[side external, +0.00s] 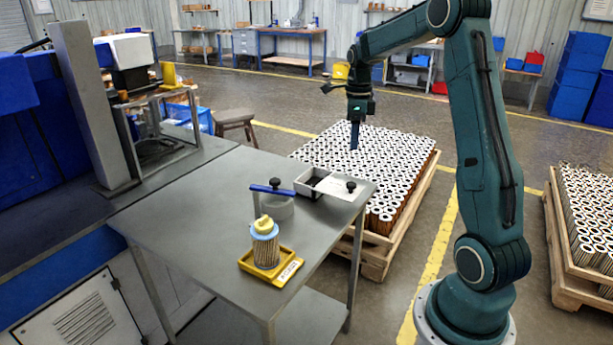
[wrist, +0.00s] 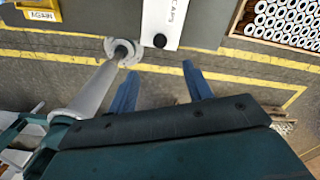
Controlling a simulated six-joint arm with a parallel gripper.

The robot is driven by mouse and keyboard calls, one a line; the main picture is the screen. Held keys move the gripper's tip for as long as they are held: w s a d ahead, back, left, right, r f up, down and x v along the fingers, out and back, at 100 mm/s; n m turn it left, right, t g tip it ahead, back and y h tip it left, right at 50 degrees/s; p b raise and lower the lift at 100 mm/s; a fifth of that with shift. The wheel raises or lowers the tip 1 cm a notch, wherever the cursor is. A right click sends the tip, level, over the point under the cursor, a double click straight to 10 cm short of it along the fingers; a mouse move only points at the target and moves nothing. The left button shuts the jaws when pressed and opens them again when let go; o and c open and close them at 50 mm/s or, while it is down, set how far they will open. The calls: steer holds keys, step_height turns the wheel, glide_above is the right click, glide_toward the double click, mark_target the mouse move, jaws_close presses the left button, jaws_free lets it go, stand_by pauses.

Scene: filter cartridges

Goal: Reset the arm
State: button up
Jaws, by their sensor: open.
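My gripper (side external: 354,136) hangs pointing down in the side external view, in front of the pallet of cartridges as seen from that side. In the wrist view its two blue fingers (wrist: 163,84) are apart, with only grey floor showing between them. It holds nothing. A pleated cartridge (side external: 266,250) with a light blue ring and yellow top stands upright in a yellow tray (side external: 290,272) on the grey table (side external: 190,215). The yellow tray also shows at the top left of the wrist view (wrist: 42,15).
A pallet of upright cartridges (side external: 400,160) stands behind the table, with another pallet (side external: 590,215) at right. On the table are a blue-handled fixture (side external: 274,190) and a box with a white lid (side external: 335,187), marked CAPS. A machine (side external: 85,110) stands at left. The table's front left is clear.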

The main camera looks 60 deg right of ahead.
stand_by(0.3)
steer(key=s+a+r+n+t+h, duration=0.1)
steer(key=s+a+r+n, duration=0.2)
steer(key=a+r+n, duration=0.35)
steer(key=s+a+r+n+t, duration=0.1)
steer(key=s+a+r+n, duration=0.15)
steer(key=a+n, duration=0.75)
steer(key=s+a+f+n+t+y, duration=0.1)
steer(key=s+a+n+t, duration=0.2)
steer(key=s+a+n, duration=0.9)
steer(key=a+n, duration=0.1)
steer(key=n, duration=0.2)
steer(key=shift+s+a+f+t, duration=0.3)
steer(key=shift+a, duration=0.05)
